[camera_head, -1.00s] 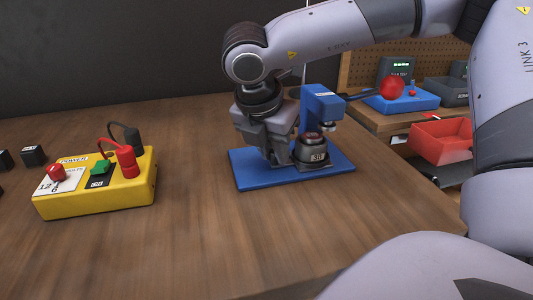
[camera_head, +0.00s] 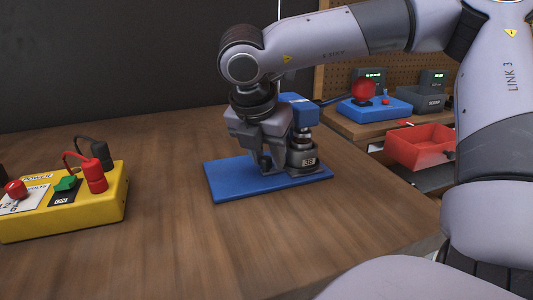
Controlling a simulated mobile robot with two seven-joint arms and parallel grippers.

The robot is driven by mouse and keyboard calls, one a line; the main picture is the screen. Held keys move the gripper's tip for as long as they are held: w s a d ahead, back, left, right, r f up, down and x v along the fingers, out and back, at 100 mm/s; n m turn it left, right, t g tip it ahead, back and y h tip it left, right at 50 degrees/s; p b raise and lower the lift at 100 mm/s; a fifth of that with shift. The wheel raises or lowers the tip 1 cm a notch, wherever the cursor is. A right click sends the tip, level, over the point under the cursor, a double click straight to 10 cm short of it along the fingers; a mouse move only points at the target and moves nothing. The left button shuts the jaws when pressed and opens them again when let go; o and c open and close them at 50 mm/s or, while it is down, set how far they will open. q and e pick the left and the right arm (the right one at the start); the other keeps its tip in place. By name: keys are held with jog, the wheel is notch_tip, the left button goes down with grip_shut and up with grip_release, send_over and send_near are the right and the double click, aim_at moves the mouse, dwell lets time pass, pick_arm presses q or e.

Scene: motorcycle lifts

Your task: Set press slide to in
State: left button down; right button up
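The press has a flat blue base plate (camera_head: 240,180) on the wooden bench and a blue upright head (camera_head: 300,108) at its back. A dark round holder (camera_head: 302,157) with a white number label sits on the right part of the plate, below the press head. My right gripper (camera_head: 266,163) points down over the plate, just left of the holder and close against it. It hides part of the press and whatever slide handle is there. Whether its fingers are apart or closed is not clear. My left gripper is not in view.
A yellow power box (camera_head: 100,205) with red, black and green controls stands at the left. At the back right are a blue box (camera_head: 375,108) with a red ball knob and an open red bin (camera_head: 420,145). The front of the wooden bench (camera_head: 200,250) is clear.

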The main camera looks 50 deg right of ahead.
jog(key=v, duration=0.7)
jog(key=shift+s, duration=0.1)
dwell(0.5)
